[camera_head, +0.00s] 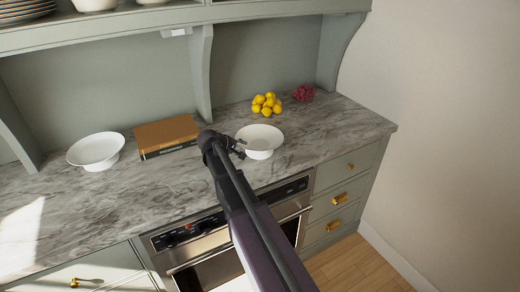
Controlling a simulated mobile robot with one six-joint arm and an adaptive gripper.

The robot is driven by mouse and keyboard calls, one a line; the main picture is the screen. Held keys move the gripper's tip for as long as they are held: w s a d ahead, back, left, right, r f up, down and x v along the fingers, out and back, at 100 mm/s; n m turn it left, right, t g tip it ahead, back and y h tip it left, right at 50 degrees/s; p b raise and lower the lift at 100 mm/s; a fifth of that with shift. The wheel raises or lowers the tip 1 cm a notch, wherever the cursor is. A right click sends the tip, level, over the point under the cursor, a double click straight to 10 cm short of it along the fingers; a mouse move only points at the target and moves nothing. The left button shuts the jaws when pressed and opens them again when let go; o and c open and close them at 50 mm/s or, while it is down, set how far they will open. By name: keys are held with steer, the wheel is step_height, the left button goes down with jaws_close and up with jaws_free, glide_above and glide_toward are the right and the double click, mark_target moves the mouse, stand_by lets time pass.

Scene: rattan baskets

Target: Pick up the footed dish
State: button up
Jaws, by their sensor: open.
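Two white dishes stand on the grey marble counter (60,208). One white footed dish (263,137) is right of centre, upright, with a wide shallow bowl on a narrow foot. A similar white footed dish (95,150) stands upright at the left. My gripper (240,147) is open at the left rim of the right dish, and nothing shows between its fingers. My gripper overlaps the dish's left edge, and I cannot tell whether they touch.
A brown book or box (166,134) lies left of my gripper. Yellow lemons (266,104) and red grapes (303,92) sit behind the right dish. A shelf with plates (25,12) and a vertical bracket (202,75) rise behind. The counter right of the dish is clear.

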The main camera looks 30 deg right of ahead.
mark_target(249, 149)
steer(key=shift+d, duration=0.1)
stand_by(0.3)
steer(key=shift+b+x, duration=1.45)
steer(key=shift+x, duration=1.15)
steer(key=shift+s, duration=0.1)
steer(key=shift+r, duration=0.1)
jaws_close()
